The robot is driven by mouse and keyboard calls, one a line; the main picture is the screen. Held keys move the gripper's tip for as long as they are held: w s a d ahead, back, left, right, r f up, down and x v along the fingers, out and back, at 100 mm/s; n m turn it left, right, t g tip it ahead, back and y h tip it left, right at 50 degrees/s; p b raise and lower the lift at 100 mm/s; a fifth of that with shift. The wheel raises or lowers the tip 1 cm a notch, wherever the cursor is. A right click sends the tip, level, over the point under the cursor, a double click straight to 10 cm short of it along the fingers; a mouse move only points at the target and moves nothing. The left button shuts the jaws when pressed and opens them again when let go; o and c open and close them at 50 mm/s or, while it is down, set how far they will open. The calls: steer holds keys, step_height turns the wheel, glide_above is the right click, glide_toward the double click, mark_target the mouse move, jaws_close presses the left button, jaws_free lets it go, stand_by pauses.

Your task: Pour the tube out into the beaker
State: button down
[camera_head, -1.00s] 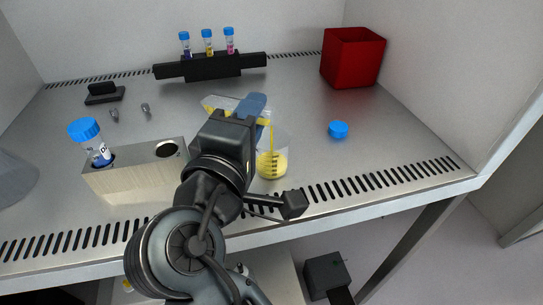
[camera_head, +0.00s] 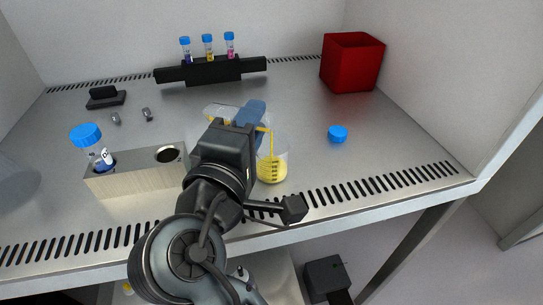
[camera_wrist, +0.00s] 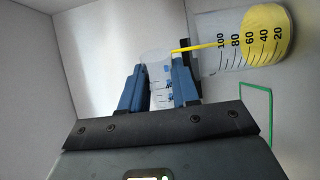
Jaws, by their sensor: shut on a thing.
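My gripper (camera_wrist: 164,90) has blue fingers shut on a clear tube (camera_wrist: 159,72). In the head view the tube (camera_head: 222,112) lies tilted, its mouth toward the beaker. A thin yellow stream runs from the tube into the clear beaker (camera_wrist: 210,52). The beaker (camera_head: 284,147) stands on the bench just right of my gripper (camera_head: 250,115). Yellow liquid (camera_head: 271,171) fills its lower part; in the wrist view the liquid shows beside the printed scale. My arm hides part of the beaker's left side.
A metal block (camera_head: 135,178) holds a blue-capped tube (camera_head: 97,150) and has an empty hole. A loose blue cap (camera_head: 338,134) lies right of the beaker. A black rack (camera_head: 205,71) with small tubes and a red bin (camera_head: 352,62) stand at the back.

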steer(key=shift+r+n+p, duration=0.25)
steer(key=shift+n+p, duration=0.55)
steer(key=shift+p, duration=0.4)
steer(key=shift+a+f+n+p, duration=0.1)
steer(key=shift+f+n+p, duration=0.2)
steer(key=shift+n+p, duration=0.1)
steer(key=n+p, duration=0.1)
steer(key=p, duration=0.2)
steer(key=shift+r, duration=0.3)
steer(key=n+p, duration=0.2)
steer(key=p, duration=0.1)
steer(key=shift+a+n+p, duration=0.1)
steer(key=shift+n+p, duration=0.2)
steer(key=shift+n, duration=0.1)
steer(key=shift+f+n+p, duration=0.25)
steer(key=shift+n+p, duration=0.1)
steer(key=shift+n, duration=0.05)
